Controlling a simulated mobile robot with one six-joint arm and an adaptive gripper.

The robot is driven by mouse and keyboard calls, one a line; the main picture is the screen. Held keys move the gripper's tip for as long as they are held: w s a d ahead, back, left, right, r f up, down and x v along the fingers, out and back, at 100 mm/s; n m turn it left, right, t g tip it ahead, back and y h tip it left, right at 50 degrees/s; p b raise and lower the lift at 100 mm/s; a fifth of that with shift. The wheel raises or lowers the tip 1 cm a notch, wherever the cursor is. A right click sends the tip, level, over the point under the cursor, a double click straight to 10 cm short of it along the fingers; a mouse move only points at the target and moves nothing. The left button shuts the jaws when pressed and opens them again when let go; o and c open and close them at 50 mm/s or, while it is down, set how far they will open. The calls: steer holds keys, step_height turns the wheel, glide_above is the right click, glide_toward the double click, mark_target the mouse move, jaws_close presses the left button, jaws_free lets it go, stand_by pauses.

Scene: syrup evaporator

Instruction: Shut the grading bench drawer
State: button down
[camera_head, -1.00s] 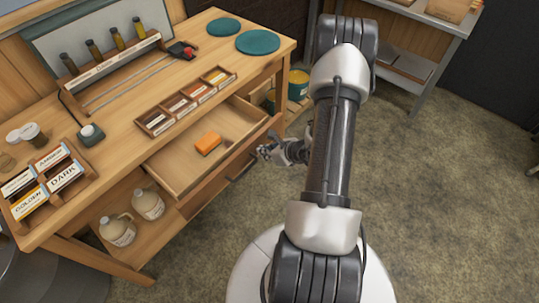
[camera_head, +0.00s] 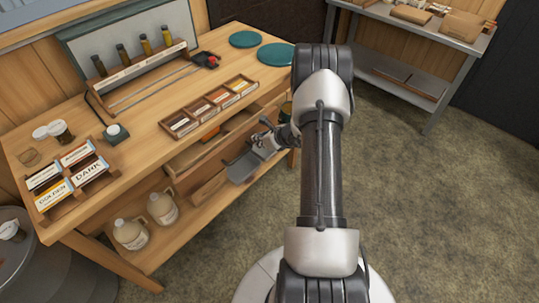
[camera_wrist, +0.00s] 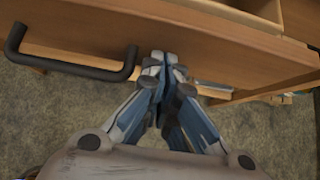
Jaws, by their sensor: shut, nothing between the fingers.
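The grading bench (camera_head: 130,110) stands on the left in the head view. Its drawer (camera_head: 192,156) is partly open, with a narrow strip of its inside showing below the bench top. An orange block (camera_head: 210,133) lies in it, partly hidden by the bench edge. My gripper (camera_head: 265,135) is at the right part of the drawer front. In the wrist view my gripper (camera_wrist: 165,65) is shut and empty, its tips at the wooden drawer front (camera_wrist: 215,50). The black handle (camera_wrist: 75,68) is to their left. Whether the tips touch the wood I cannot tell.
On the bench top are a rack of small bottles (camera_head: 135,65), a sectioned tray (camera_head: 208,107), label boxes (camera_head: 70,180) and teal discs (camera_head: 276,54). Jugs (camera_head: 130,233) stand on the lower shelf. A grey table (camera_head: 420,45) is behind; the floor (camera_head: 430,200) at right is clear.

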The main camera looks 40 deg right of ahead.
mark_target(244, 126)
steer(key=w, duration=0.9)
steer(key=shift+w+a+b, duration=0.3)
steer(key=shift+w+b, duration=0.05)
steer(key=shift+w, duration=0.15)
steer(key=shift+r, duration=0.15)
